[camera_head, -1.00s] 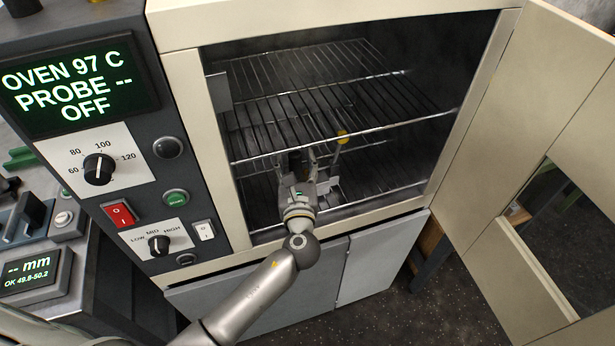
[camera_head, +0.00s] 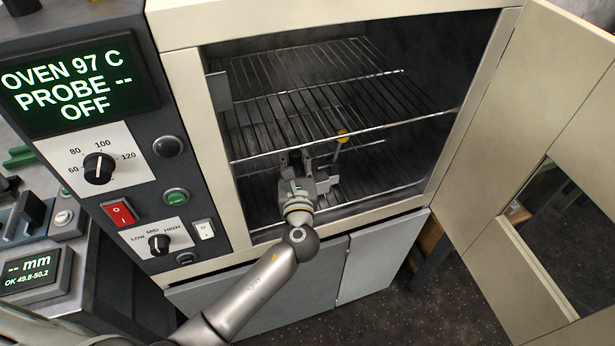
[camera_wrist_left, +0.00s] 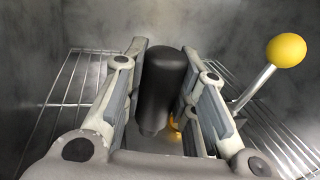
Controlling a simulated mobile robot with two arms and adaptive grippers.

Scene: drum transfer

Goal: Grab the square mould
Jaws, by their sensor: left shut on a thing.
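My left gripper (camera_head: 296,160) reaches into the open oven, below the upper wire shelf. In the left wrist view the left gripper (camera_wrist_left: 158,85) is shut on a black rounded handle (camera_wrist_left: 162,80), which stands upright between the fingers. Grey metal, which seems to be part of the square mould (camera_head: 328,183), shows just right of the gripper in the head view. The mould's shape is mostly hidden by my gripper. A yellow knob on a thin metal rod (camera_head: 342,136) stands behind and right; the yellow knob (camera_wrist_left: 286,50) is clear in the left wrist view. My right gripper is not in view.
The oven's upper wire shelf (camera_head: 330,112) lies close above the gripper. The oven door (camera_head: 530,150) stands open to the right. The control panel (camera_head: 125,170) is left of the opening. The right part of the lower level looks free.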

